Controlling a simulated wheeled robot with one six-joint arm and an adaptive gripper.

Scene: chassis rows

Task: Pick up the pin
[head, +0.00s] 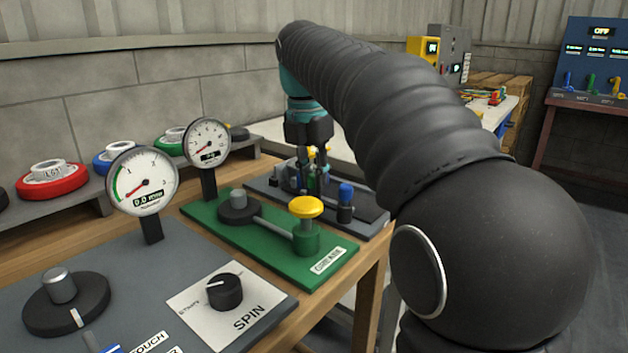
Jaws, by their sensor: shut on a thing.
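My gripper (312,168) is at the end of my arm, pointing down over the dark grey board (262,186) at the back of the bench. Its fingers are closed around a small part, with bits of yellow and green showing between them. I take this part to be the pin, but it is small and mostly hidden by the fingers. I cannot tell whether its lower end is still in the board's fixture. A blue-topped black post (346,195) stands upright on the same board, just right of my gripper and apart from it.
In front is a green board (215,240) with a yellow knob (306,207) on a green post. Two dial gauges (142,181) (207,142) stand to the left. A grey SPIN panel (130,290) is nearest. Coloured rings (52,180) line a back shelf.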

